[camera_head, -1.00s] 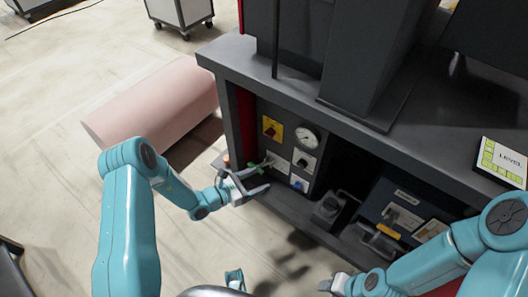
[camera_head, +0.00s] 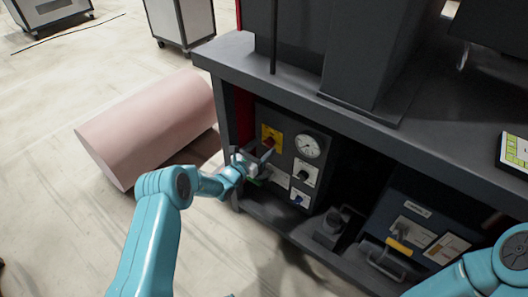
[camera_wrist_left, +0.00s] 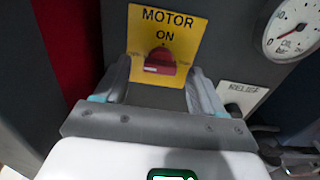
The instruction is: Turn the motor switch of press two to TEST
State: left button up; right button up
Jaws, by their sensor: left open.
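The motor switch is a red knob on a yellow plate (camera_head: 271,137) at the upper left of the dark control panel. In the left wrist view the red knob (camera_wrist_left: 160,61) sits under the words MOTOR ON; the small words at its sides are too faint to read. Its handle looks roughly level there. My left gripper (camera_head: 262,156) is open just in front of the plate. In the left wrist view its fingers (camera_wrist_left: 158,82) stand to either side of the knob, apart from it as far as I can tell. My right gripper is out of view.
A round oil gauge (camera_head: 307,147) and a black selector knob (camera_head: 302,176) are right of the switch. The bench top (camera_head: 440,150) overhangs the panel. A red post (camera_head: 243,115) stands at its left. A pink roll (camera_head: 150,125) lies on the floor at left.

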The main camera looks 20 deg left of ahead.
pick_arm(q)
jog(key=shift+x, duration=0.75)
jog(key=c, duration=1.1)
